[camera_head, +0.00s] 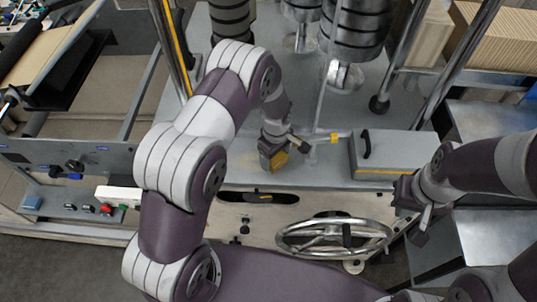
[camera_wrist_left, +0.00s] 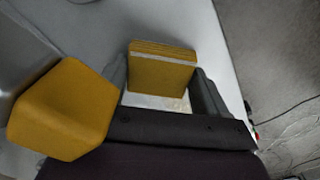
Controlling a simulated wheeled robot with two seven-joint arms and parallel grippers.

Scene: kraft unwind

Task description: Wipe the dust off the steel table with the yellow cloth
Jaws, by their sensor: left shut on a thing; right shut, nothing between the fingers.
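My left gripper (camera_head: 272,153) is shut on the folded yellow cloth (camera_head: 280,160) low over the steel table (camera_head: 325,178). In the left wrist view the cloth (camera_wrist_left: 162,74) is a thick pad with a pale stripe, between the two fingers (camera_wrist_left: 163,84). I cannot tell whether it touches the tabletop. A faint tan dust patch (camera_head: 246,158) shows beside the gripper, and tan specks (camera_wrist_left: 178,104) show below the cloth in the wrist view. The gripper hides part of the table. My right gripper (camera_head: 414,215) is shut and empty, by the table's front right corner.
A grey box with a black handle (camera_head: 385,150) stands on the table at the right. A yellow-ended lever (camera_head: 334,138) is close to my left gripper; a large yellow block (camera_wrist_left: 62,110) shows in the wrist view. Dark rollers (camera_head: 355,30) stand behind. A handwheel (camera_head: 335,237) is in front.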

